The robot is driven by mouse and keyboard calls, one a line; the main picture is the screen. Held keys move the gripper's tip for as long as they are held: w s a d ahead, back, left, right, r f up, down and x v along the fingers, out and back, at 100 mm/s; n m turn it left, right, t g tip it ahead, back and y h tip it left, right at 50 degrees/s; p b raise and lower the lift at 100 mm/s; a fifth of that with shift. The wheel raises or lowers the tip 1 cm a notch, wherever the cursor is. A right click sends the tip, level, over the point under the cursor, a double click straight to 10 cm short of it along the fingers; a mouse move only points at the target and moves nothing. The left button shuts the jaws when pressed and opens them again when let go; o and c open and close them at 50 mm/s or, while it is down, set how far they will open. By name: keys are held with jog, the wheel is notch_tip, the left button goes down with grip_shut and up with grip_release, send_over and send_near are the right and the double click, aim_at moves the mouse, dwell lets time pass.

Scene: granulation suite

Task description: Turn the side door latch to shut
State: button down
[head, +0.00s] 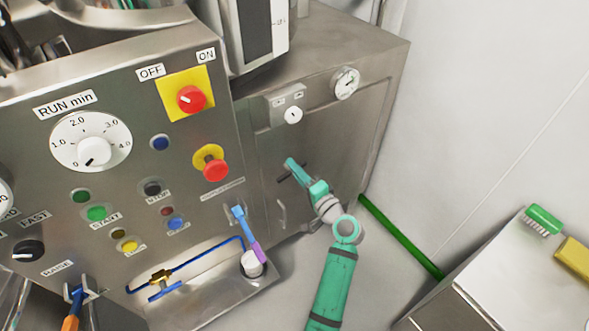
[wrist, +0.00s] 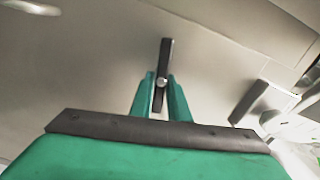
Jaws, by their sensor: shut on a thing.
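The side door latch is a dark flat bar with a round pale pivot. In the wrist view the latch (wrist: 166,52) stands nearly upright, its upper end sticking out past my fingers. My green gripper (wrist: 161,80) is shut on the latch, one finger on each side of it. In the head view my gripper (head: 292,166) is at the side door (head: 262,155) of the steel cabinet. A short dark end of the latch (head: 284,180) shows to the left of the fingers; my gripper hides the rest.
A door handle (head: 281,213) is below the latch. A small switch box (head: 290,107) and a round gauge (head: 346,83) are above. The control panel (head: 130,130) stands to the left. A steel cart (head: 490,285) with a green brush (head: 543,219) is at lower right.

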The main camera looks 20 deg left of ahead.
jog(key=shift+f+m, duration=0.15)
jog(key=shift+m, duration=1.05)
jog(key=c, duration=1.7)
grip_release()
jog(key=v, duration=1)
jog(key=shift+s+d, duration=0.3)
